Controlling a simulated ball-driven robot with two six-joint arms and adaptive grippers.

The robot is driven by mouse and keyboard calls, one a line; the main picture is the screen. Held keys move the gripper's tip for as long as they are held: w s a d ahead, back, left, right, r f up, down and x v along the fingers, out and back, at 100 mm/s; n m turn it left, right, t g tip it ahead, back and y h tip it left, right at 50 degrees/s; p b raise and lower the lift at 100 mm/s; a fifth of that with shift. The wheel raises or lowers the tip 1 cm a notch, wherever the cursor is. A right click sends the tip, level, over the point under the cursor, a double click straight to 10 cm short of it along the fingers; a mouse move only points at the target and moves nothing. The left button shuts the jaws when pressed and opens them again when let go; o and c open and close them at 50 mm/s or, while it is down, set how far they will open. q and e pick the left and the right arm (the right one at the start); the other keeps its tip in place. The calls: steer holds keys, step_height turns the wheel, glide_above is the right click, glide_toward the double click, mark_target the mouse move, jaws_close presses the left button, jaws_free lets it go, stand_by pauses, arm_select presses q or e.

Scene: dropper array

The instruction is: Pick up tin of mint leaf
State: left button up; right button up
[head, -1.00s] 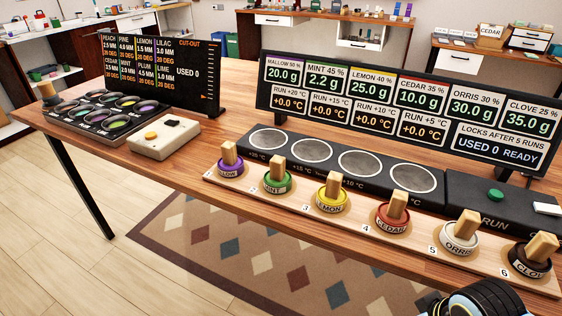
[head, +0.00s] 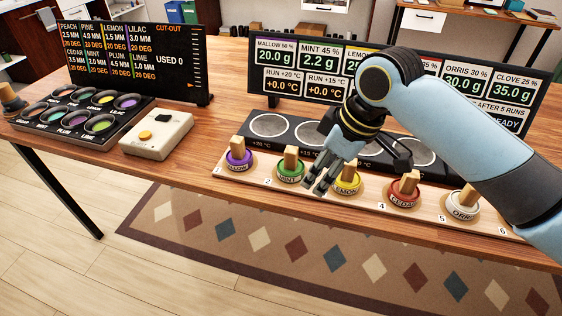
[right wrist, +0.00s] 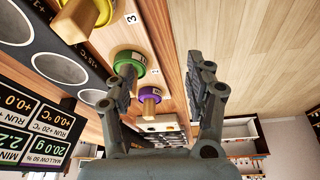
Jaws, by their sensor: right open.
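The tin of mint leaf (head: 290,170) is green with an upright wooden grip block. It stands in place 2 on the wooden rack, between the purple mallow tin (head: 238,159) and the yellow lemon tin (head: 346,183). My right gripper (head: 335,168) is open and empty, above the rack near the mint and lemon tins. In the right wrist view the mint tin (right wrist: 130,62) shows beside the left finger, not between the fingers (right wrist: 165,66). My left gripper is not in view.
The red cedar tin (head: 404,193) and white orris tin (head: 463,204) stand further right on the rack (head: 320,192). Behind are round heating plates (head: 270,125) and a display board. A beige box (head: 157,134) stands left; the table between it and the rack is clear.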

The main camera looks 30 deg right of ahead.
steer(key=n+y, duration=0.1)
steer(key=n, duration=0.1)
glide_toward(292, 149)
steer(key=x, duration=0.5)
steer(key=shift+w+d+f+p, duration=0.15)
steer(key=shift+p, duration=0.2)
steer(key=x, duration=0.3)
steer(key=p+x, duration=0.1)
steer(key=shift+a+f, duration=0.15)
steer(key=shift+a, duration=0.2)
steer(key=shift+f, duration=0.3)
arm_select(q)
steer(key=shift+s+d+r, duration=0.1)
steer(key=shift+d+r, duration=0.3)
steer(key=shift+r, duration=0.4)
arm_select(e)
jaws_close()
